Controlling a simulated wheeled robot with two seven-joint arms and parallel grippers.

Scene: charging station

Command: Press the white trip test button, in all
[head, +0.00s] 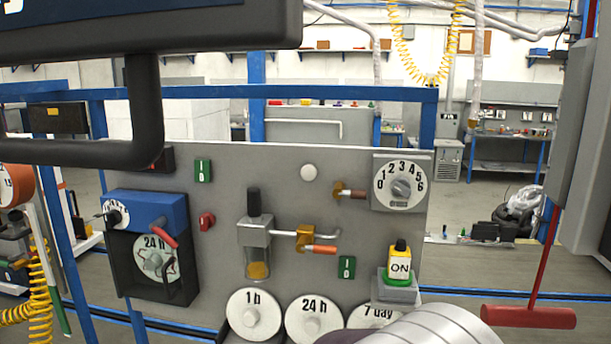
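A small white round button (309,172) sits on the upper middle of a grey upright panel (225,240) in the head view. Nothing covers it and nothing touches it. A grey ribbed rounded part enters at the bottom edge, in front of the lower right of the panel; it may be part of my arm. No fingers of either gripper show in this view.
The panel carries a 0–6 dial (401,185), a yellow ON switch (399,265), green switches, a red knob (207,221), a blue-black timer box (150,245) and white dials below. A dark bar (145,110) crosses the upper left foreground. A red handle (528,317) hangs at right.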

